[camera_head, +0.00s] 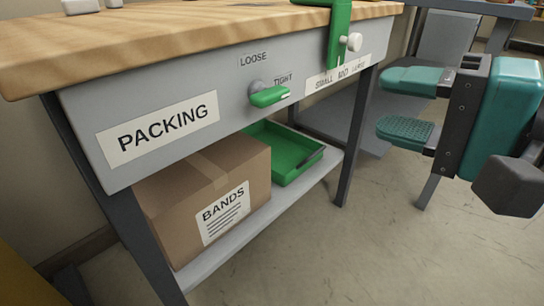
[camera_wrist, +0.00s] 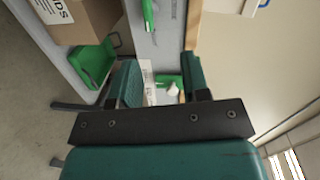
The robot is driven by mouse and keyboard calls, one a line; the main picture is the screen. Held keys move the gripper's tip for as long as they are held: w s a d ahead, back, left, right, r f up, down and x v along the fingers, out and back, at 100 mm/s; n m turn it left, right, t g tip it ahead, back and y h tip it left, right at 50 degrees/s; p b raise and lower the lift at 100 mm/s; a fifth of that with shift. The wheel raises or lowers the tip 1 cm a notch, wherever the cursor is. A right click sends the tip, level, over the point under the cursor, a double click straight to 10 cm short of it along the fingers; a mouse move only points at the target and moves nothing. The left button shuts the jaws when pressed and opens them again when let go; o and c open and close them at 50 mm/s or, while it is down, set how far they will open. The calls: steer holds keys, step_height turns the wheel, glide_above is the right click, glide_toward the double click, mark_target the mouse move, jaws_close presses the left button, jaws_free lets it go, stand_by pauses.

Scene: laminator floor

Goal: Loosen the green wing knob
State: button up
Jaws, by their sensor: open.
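The green wing knob (camera_head: 268,95) sits on the grey front panel of the packing bench, between the printed words LOOSE (camera_head: 253,60) and TIGHT (camera_head: 283,78). Its wing lies nearly level, with its pale-marked end to the right, just below TIGHT. My gripper (camera_head: 402,105) is open and empty, well to the right of the knob and apart from it. In the wrist view, my two teal fingers (camera_wrist: 161,72) stand apart, and the knob (camera_wrist: 148,12) shows partly at the top edge, beyond the fingertips.
A green bracket with a white knob (camera_head: 351,42) stands at the bench's right end, above a SMALL/MID/LARGE label; it shows between my fingers in the wrist view (camera_wrist: 172,90). A BANDS box (camera_head: 215,185) and a green tray (camera_head: 283,152) lie on the lower shelf. Floor at right is clear.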

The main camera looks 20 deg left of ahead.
mark_target(278, 98)
step_height(278, 98, down, 4)
steer(key=m+t+b, duration=0.1)
steer(key=b, duration=0.2)
steer(key=shift+m+y, duration=0.5)
steer(key=p+x, duration=0.2)
steer(key=x, duration=0.4)
steer(key=p+x, duration=0.2)
steer(key=x, duration=0.4)
steer(key=w+p+x, duration=0.1)
steer(key=p+x, duration=0.2)
steer(key=x, duration=0.3)
steer(key=shift+d+f, duration=0.15)
steer(key=shift+d, duration=0.1)
jaws_close()
